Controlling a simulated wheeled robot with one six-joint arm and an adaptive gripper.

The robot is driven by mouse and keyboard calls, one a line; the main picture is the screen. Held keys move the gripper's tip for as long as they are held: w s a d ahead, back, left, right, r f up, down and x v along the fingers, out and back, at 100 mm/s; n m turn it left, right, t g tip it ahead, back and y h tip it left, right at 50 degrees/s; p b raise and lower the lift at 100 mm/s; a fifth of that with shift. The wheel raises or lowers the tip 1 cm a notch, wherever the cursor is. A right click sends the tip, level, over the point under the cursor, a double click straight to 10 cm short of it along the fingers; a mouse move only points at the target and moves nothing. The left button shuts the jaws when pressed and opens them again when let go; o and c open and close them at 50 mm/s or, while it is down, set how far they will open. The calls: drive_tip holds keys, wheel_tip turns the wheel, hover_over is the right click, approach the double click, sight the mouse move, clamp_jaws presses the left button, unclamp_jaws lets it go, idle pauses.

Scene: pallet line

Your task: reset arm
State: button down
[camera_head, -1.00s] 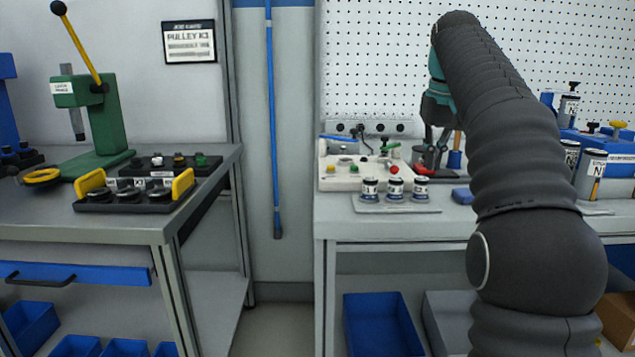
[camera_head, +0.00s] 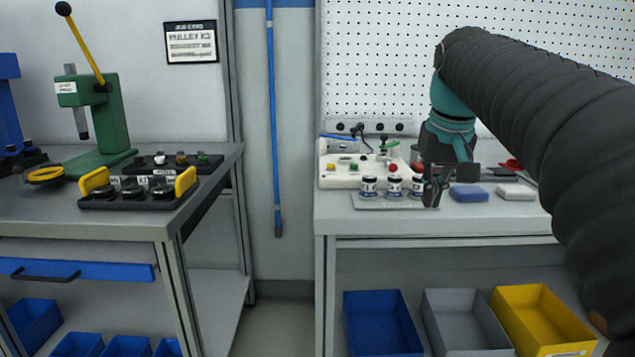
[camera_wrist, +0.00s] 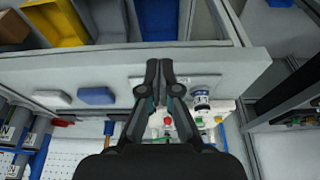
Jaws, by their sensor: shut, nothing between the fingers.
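My gripper (camera_head: 433,188) is shut and empty. It points down over the front of the right bench (camera_head: 335,225), in front of the right end of the row of cans. In the wrist view the closed fingers (camera_wrist: 160,66) reach over the bench's front edge. Three small white-and-dark cans stand on a grey plate (camera_head: 362,204): a left can (camera_head: 368,188), a middle can (camera_head: 393,187) and a right can (camera_head: 417,187), which is partly hidden by the gripper. The wrist view shows one can (camera_wrist: 201,101) clearly, beside the right finger.
A white fixture (camera_head: 340,173) with coloured knobs stands behind the cans. A blue block (camera_head: 469,193) and a white block (camera_head: 515,191) lie right of the gripper. Blue, grey and yellow bins (camera_head: 545,312) sit below. A left bench holds a green press (camera_head: 108,125).

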drive_tip(key=s+a+f+t, duration=0.2)
drive_tip(key=s+a+f, duration=0.1)
drive_tip(key=s+f, duration=1.8)
drive_tip(key=shift+s+a+f, duration=0.2)
drive_tip(key=shift+f, duration=0.4)
